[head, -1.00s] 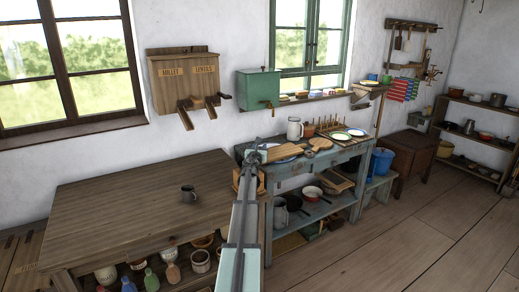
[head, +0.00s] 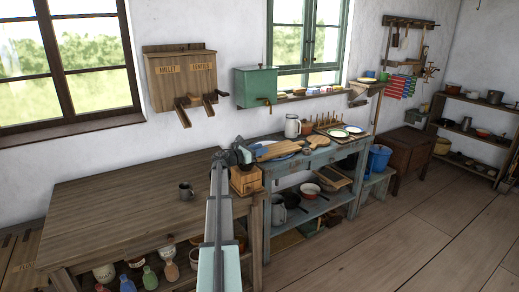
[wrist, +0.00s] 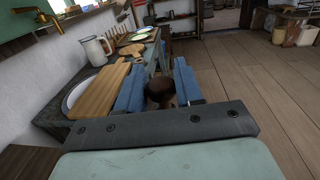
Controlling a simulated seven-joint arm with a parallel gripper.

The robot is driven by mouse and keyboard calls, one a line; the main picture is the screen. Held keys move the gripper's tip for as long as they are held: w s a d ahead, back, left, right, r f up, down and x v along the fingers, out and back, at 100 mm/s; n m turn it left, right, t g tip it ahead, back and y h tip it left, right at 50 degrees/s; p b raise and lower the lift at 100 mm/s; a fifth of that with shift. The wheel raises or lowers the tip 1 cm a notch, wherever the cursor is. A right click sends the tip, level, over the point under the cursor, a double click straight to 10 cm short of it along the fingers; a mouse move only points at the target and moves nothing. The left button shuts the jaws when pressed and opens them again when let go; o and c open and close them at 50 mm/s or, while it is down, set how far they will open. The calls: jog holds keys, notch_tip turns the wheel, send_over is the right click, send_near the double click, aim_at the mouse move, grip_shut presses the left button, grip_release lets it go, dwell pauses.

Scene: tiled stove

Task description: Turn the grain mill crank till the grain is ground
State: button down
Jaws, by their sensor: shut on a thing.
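The grain mill (head: 245,181) is a small wooden box at the right end of the brown table, beside the blue-grey bench. My gripper (head: 234,156) is just above it and to its left in the head view, hiding most of the crank. In the wrist view, the blue fingers of my gripper (wrist: 160,90) are shut on a dark brown round crank knob (wrist: 160,93). The crank arm and any grain inside the mill cannot be seen.
The bench to the right holds a pale jug (head: 292,127), a cutting board (head: 279,149) and plates. The millet and lentils bin (head: 181,82) hangs on the wall behind.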

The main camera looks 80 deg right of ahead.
jog(key=shift+w+a+m+g+y, duration=0.3)
jog(key=shift+a+m+g+y, duration=0.65)
jog(key=shift+m+y, duration=0.9)
jog(key=shift+w+a+m+g+y, duration=0.25)
jog(key=shift+a+m+g+y, duration=0.4)
jog(key=shift+m+g+y, duration=1.2)
jog(key=shift+w+a+m+g+y, duration=0.35)
jog(key=shift+a+m+y, duration=0.55)
jog(key=shift+y, duration=1.8)
jog(key=c, duration=0.9)
grip_release()
jog(key=shift+o, duration=0.2)
jog(key=shift+r, duration=0.1)
notch_tip(320, 180, up, 10)
jog(key=shift+s, duration=0.1)
